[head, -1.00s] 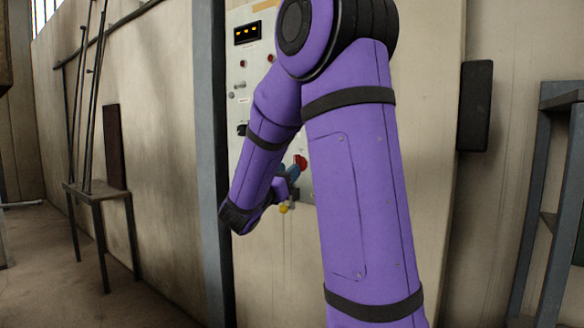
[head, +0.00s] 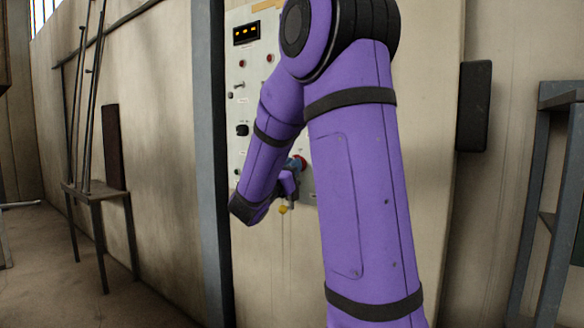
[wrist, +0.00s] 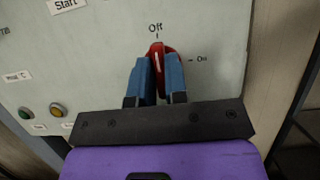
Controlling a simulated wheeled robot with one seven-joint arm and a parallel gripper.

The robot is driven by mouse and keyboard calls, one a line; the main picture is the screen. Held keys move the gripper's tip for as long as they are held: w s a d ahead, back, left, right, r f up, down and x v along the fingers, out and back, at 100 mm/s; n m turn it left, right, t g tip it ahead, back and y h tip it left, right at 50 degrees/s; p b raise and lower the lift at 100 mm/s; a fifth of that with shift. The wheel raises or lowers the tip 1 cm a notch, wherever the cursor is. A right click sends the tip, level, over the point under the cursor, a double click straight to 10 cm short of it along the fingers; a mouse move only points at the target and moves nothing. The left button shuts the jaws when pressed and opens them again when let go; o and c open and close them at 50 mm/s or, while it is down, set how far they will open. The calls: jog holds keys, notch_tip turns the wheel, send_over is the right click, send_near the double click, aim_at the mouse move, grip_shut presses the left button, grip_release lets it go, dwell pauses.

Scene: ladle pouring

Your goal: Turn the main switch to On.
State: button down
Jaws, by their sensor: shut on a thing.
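The main switch is a red rotary handle (wrist: 157,52) with a white line, on the grey panel (wrist: 100,60). In the wrist view its line points up toward the printed "Off" label; the "On" label is to its right. My gripper (wrist: 158,66) has its two blue fingers on either side of the handle and is shut on it. In the head view the red switch (head: 301,163) is partly hidden by my purple arm, and my gripper (head: 290,178) is at it, mostly hidden.
A green button (wrist: 25,112) and a yellow button (wrist: 57,110) sit at the panel's lower left in the wrist view. In the head view a black knob (head: 242,130) and an orange-lit display (head: 246,33) are higher up. A blue-grey post (head: 211,150) stands left of the panel.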

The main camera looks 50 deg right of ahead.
jog(key=shift+m, duration=0.3)
jog(key=shift+m+g+y, duration=0.85)
jog(key=shift+m+g, duration=0.35)
jog(key=shift+m, duration=2.45)
jog(key=shift+m+g+y, duration=0.9)
jog(key=shift+m+g, duration=0.3)
jog(key=shift+m, duration=2.4)
jog(key=shift+m+g+y, duration=0.85)
jog(key=shift+m+g, duration=0.35)
jog(key=shift+m, duration=2.45)
jog(key=c, duration=1.1)
grip_release()
jog(key=shift+c, duration=0.2)
